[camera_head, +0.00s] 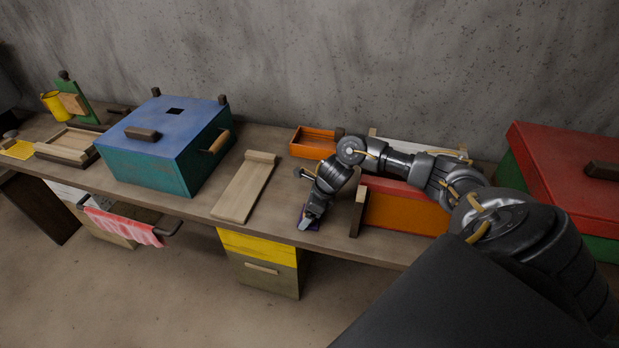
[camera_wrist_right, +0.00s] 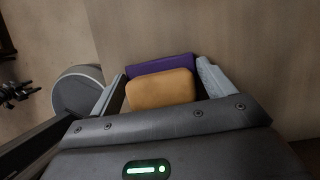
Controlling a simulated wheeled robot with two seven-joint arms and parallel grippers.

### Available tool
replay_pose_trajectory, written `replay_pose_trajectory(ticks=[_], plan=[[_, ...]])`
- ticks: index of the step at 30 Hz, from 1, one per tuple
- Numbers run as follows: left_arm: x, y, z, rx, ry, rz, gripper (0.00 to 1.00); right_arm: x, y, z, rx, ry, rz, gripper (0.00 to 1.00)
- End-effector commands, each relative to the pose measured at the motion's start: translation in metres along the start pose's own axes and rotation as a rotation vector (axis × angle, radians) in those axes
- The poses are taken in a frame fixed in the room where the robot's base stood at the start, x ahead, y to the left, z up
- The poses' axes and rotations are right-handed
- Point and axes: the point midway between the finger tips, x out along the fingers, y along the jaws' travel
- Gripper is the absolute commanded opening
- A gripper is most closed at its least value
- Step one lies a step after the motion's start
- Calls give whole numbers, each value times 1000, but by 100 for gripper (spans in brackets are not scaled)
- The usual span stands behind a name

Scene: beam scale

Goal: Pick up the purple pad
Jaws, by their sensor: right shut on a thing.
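The purple pad (camera_wrist_right: 158,65) lies at the wooden table's front edge area, with a tan block (camera_wrist_right: 160,88) on its near side in the right wrist view. My right gripper (camera_wrist_right: 162,72) is shut on the pad, with one grey finger at each end of the pad and block. In the head view only a small purple edge of the pad (camera_head: 302,212) shows beside my right gripper (camera_head: 309,223), which points down at the table and hides most of the pad. Whether the pad touches the table is hard to tell. My left gripper is not in view.
A pale wooden board (camera_head: 243,190) lies left of my gripper, and a blue-topped box (camera_head: 165,130) stands beyond it. An orange tray (camera_head: 313,143) is behind. An orange-red box (camera_head: 400,210) stands close on the right, with a red-lidded box (camera_head: 570,160) farther right.

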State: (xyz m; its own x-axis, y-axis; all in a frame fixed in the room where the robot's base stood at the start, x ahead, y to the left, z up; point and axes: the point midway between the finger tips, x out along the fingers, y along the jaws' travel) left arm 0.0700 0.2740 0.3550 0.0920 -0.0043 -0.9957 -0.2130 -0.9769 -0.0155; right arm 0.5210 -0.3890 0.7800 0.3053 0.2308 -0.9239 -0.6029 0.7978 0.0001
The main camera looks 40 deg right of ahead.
Motion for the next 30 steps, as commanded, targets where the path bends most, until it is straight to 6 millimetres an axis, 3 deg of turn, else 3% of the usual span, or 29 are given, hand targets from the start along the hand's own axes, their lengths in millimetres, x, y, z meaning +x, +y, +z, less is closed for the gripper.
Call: replay_pose_trajectory(ticks=[7,11,19,30], plan=[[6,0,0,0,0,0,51,-10,-1,5,-3,-3,-2,57],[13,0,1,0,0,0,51,-31,0,13,-7,-4,-5,57],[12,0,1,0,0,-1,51,-98,47,13,-10,-3,-4,57],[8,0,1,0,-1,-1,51,-138,108,-6,-4,-1,-2,57]])
